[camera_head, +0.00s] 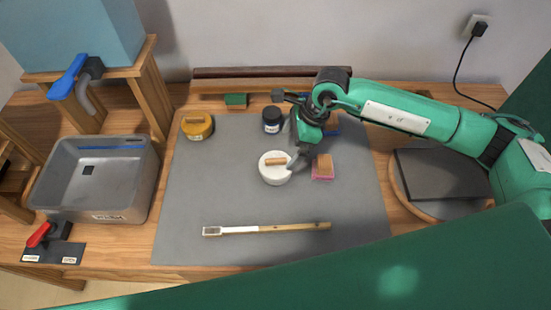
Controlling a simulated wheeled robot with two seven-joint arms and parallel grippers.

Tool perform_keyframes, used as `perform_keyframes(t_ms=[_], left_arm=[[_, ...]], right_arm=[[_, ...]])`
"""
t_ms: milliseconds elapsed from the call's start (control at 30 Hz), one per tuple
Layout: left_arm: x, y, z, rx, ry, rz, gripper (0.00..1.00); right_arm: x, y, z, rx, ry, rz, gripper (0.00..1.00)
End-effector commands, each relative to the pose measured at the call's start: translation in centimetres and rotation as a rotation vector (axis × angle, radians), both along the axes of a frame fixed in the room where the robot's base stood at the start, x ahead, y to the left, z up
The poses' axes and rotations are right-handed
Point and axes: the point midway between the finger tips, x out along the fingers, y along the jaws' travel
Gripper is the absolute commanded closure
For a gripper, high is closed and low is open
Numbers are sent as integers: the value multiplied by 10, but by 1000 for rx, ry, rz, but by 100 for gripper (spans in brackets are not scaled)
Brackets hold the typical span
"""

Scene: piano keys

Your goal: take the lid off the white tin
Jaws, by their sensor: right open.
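The white tin (275,175) stands upright on the grey mat (200,195), near its middle. Its white lid, with a wooden bar handle (276,161), is on top. My right gripper (292,157) comes in from the right and points down at the tin's right edge. It is open, with one fingertip close beside the lid; I cannot tell whether it touches. The gripper's body hides part of the area behind the tin. My left gripper is not in view.
A yellow tin (197,126), a dark jar (271,121) and a wooden block (323,166) on a pink pad stand around it. A brush-like stick (267,229) lies in front. A grey basin (98,180) is at left. The mat's left part is clear.

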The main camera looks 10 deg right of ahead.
Motion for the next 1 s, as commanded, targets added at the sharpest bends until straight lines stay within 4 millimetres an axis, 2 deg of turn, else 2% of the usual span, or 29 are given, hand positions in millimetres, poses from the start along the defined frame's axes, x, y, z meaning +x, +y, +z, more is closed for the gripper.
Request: perform_keyframes(t_ms=[167, 333, 500, 700, 1000], left_arm=[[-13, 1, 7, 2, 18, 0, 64], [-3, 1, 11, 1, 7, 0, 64], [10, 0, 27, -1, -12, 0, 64], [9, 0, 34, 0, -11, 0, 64], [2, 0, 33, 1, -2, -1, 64]], right_arm=[[2, 11, -25, 1, 1, 0, 0], [2, 15, -34, 0, 0, 1, 0], [5, 26, -49, 0, 2, 0, 0], [7, 36, -75, 0, 1, 1, 0], [8, 37, -80, 1, -1, 1, 2]])
